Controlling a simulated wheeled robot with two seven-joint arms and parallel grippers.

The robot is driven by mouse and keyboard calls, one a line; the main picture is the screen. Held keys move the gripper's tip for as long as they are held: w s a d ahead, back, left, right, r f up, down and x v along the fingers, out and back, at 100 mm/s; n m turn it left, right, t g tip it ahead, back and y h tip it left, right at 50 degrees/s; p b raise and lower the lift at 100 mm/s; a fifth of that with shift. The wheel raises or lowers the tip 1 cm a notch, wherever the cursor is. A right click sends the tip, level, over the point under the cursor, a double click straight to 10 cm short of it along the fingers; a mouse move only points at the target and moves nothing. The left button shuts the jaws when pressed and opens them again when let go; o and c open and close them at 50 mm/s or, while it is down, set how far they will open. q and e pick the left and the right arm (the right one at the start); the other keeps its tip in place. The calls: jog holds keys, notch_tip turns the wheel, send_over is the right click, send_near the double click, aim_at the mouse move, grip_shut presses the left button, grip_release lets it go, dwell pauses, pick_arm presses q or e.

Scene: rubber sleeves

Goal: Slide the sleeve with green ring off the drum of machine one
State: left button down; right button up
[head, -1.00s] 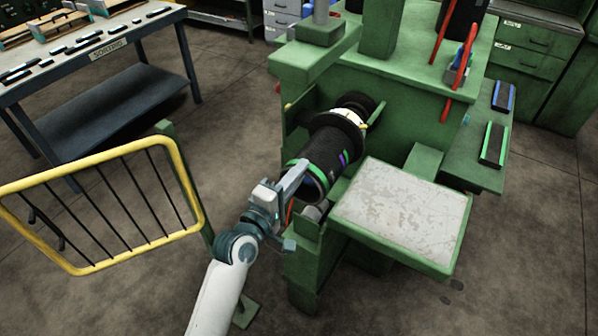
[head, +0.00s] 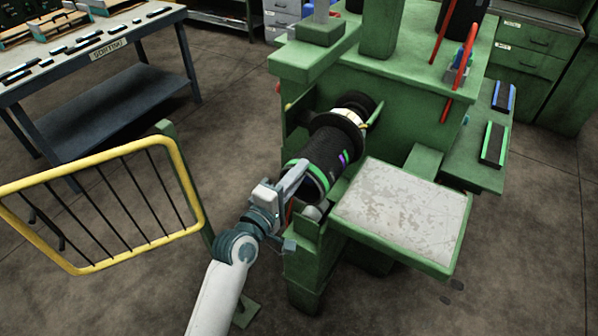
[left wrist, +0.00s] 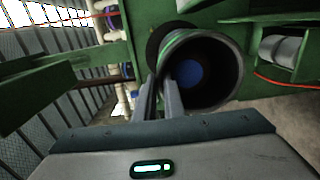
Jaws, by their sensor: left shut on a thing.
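The black sleeve with a green ring (head: 325,153) lies around the drum of the green machine (head: 400,105), its open end toward me. My left gripper (head: 298,175) is shut on the sleeve's near rim at its left side. In the left wrist view, the sleeve (left wrist: 232,70) is a dark open tube. The drum's blue end (left wrist: 196,76) sits back inside it. The gripper's fingers (left wrist: 161,92) are at the tube's left rim, one reaching inside the mouth. The drum's far part is hidden by the sleeve. My right gripper is not in view.
A yellow barred gate (head: 105,205) stands swung out at the left. A worn grey-topped tray (head: 400,208) juts out right of the drum. A side shelf (head: 465,165) carries one blue-edged and one green-edged block. A workbench (head: 100,55) stands at the back left.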

pick_arm(q)
jog(key=shift+s+f, duration=0.1)
jog(key=shift+f, duration=0.4)
jog(key=shift+r, duration=0.15)
jog(key=shift+s+a, duration=0.1)
jog(key=shift+s+a+p, duration=0.35)
jog(key=shift+s+a, duration=0.05)
jog(key=shift+s, duration=0.15)
jog(key=shift+s+a, duration=0.15)
jog(key=shift+s, duration=0.05)
jog(key=shift+s+a, duration=0.2)
jog(key=shift+s, duration=0.05)
